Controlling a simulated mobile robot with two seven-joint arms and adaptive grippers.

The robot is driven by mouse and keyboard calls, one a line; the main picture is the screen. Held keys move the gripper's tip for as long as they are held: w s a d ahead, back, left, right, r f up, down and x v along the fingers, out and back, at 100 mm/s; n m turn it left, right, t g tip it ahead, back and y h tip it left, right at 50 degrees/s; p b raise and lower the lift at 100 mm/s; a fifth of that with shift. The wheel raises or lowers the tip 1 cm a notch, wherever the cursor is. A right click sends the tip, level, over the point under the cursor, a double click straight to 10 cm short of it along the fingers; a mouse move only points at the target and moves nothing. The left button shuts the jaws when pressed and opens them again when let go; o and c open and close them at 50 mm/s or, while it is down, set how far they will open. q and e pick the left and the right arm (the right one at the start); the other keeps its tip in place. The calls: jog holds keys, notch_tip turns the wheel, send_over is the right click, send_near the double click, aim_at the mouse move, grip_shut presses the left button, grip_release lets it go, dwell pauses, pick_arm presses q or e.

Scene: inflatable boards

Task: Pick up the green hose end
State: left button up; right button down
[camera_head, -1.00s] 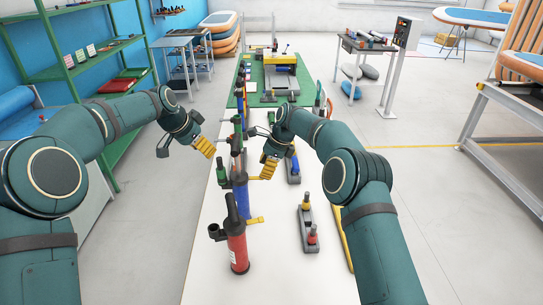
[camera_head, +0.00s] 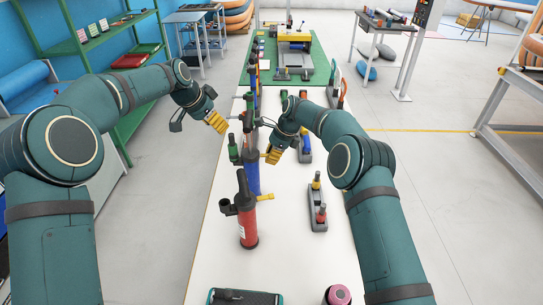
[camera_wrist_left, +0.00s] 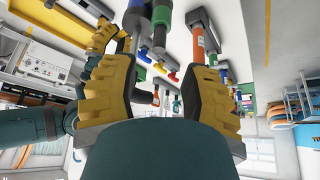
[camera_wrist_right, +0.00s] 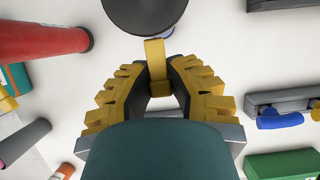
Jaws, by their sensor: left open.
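A green piece (camera_head: 233,150), which looks like the green hose end, stands on the left side of the blue pump (camera_head: 252,177) in the head view. Green parts also show past my fingers in the left wrist view, but I cannot tell which is the hose end. My left gripper (camera_head: 219,124) is open and empty, above and to the left of the pump row. My right gripper (camera_head: 270,155) is just right of the blue pump. In the right wrist view, a yellow bar (camera_wrist_right: 155,60) lies between its fingertips; I cannot tell whether they grip it.
A red pump (camera_head: 248,227) stands nearer on the white table (camera_head: 285,255). Grey holders (camera_head: 317,207) with coloured parts lie right of the row. A green mat (camera_head: 262,72) with a yellow machine (camera_head: 293,47) is at the far end. The table's near middle has free room.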

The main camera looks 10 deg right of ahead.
aim_at(231, 147)
pick_arm(q)
jog(key=shift+c, duration=0.3)
jog(key=w+d+f+n+y, duration=0.1)
jog(key=f+n, duration=0.1)
jog(key=f, duration=0.2)
jog(key=w+d+f+n+y, duration=0.1)
jog(key=f+n, duration=0.1)
jog(key=f, duration=0.2)
jog(key=w+d+f+n+y, duration=0.1)
jog(key=d+f+n, duration=0.1)
jog(key=f, duration=0.2)
jog(key=shift+f+n+t, duration=0.3)
jog(key=shift+f, duration=0.1)
jog(key=shift+s, duration=0.1)
jog(key=shift+f, duration=0.1)
